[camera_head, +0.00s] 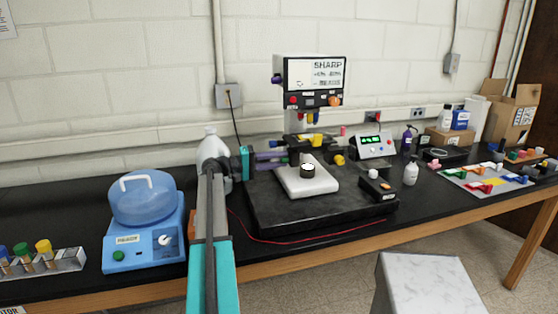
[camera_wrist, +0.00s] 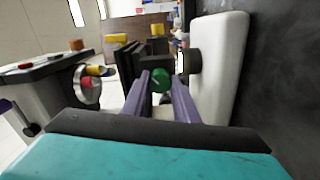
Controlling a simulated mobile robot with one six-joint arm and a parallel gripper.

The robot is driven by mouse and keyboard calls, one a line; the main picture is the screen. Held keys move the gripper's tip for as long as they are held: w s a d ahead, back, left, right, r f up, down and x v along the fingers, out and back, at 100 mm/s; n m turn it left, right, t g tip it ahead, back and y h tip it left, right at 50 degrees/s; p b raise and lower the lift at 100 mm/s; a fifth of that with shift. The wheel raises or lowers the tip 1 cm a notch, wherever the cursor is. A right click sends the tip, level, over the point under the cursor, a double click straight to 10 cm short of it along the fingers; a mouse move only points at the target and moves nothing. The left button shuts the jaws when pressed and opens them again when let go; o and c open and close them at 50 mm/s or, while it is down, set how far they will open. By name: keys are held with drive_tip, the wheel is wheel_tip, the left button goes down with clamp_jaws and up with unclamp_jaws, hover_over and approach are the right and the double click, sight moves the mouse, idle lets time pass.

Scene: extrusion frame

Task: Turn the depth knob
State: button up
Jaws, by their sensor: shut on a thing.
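A machine with a screen reading SHARP (camera_head: 316,80) stands on a dark base plate at the middle of the bench. My arm reaches up to it from the front, and my gripper (camera_head: 288,158) is at the left side of its black stage, below the screen head. In the wrist view, the two purple fingers of my gripper (camera_wrist: 160,84) stand on either side of a small green knob (camera_wrist: 159,75) and are shut on it.
A white block (camera_head: 308,182) with a round dark part lies right of my gripper. A blue-lidded device (camera_head: 145,200) stands left, and a white jug (camera_head: 212,147) is behind my arm. A readout box (camera_head: 374,146) is at the right. A red cable (camera_head: 290,242) runs along the front.

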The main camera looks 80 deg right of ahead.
drive_tip(key=n+p, duration=0.2)
drive_tip(key=n, duration=0.2)
drive_tip(key=shift+s, duration=0.1)
drive_tip(key=n+p, duration=0.3)
drive_tip(key=n, duration=0.3)
drive_tip(key=n+p, duration=0.5)
drive_tip(key=n, duration=0.1)
drive_tip(key=shift+a, duration=0.1)
drive_tip(key=shift+f+n+p, duration=0.15)
drive_tip(key=shift+n+p, duration=1.45)
drive_tip(key=shift+n, duration=0.6)
drive_tip(key=o, duration=1)
drive_tip(key=shift+o, duration=0.3)
